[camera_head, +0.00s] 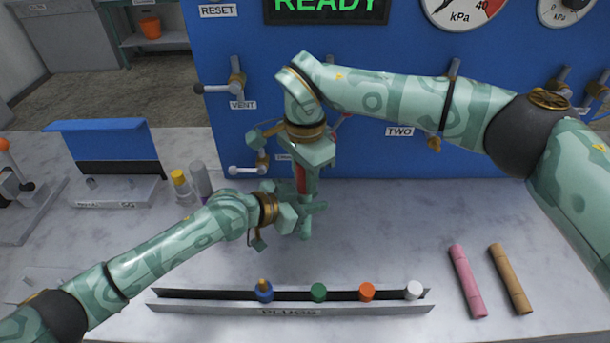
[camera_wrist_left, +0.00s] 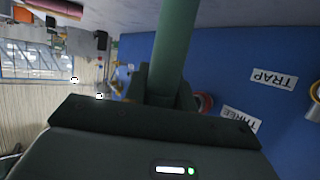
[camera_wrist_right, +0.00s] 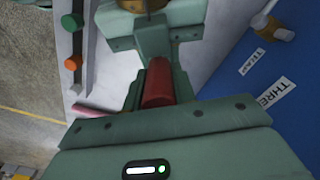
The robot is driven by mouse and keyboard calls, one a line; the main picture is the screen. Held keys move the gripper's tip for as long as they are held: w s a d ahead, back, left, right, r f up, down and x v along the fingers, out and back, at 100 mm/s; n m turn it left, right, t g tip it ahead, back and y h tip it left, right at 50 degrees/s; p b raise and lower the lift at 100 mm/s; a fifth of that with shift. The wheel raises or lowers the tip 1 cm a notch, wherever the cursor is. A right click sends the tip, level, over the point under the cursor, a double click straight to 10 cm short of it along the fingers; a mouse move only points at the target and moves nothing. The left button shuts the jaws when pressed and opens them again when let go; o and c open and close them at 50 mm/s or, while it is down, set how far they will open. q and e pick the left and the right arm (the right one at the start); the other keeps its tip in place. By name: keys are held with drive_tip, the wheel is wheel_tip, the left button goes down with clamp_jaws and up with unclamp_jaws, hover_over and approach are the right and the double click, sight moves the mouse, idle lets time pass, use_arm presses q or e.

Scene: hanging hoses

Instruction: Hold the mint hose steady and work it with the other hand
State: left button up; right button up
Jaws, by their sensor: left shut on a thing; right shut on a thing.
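My left gripper (camera_head: 304,208) is shut on a green tube that appears to be the mint hose. A short green end (camera_head: 305,228) shows just below its fingers, and a straight length of the tube (camera_wrist_left: 178,40) shows in the left wrist view. My right gripper (camera_head: 305,178) points down directly above the left one and is shut on a red cylinder (camera_head: 301,180). The red cylinder (camera_wrist_right: 157,82) also shows between its fingers in the right wrist view. The fingers hide where the red cylinder and the green tube meet, so I cannot tell whether they are joined.
A plug rack (camera_head: 350,307) with blue, green, orange and white plugs lies at the front. Pink (camera_head: 467,280) and tan (camera_head: 511,278) tubes lie at the right. A blue panel (camera_head: 365,150) with valves stands behind.

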drive_tip(key=shift+r, duration=0.45)
drive_tip(key=shift+r, duration=2.45)
drive_tip(key=shift+r, duration=0.1)
drive_tip(key=shift+r, duration=1.4)
use_arm(q)
drive_tip(key=o, duration=1.1)
drive_tip(key=shift+a, duration=0.1)
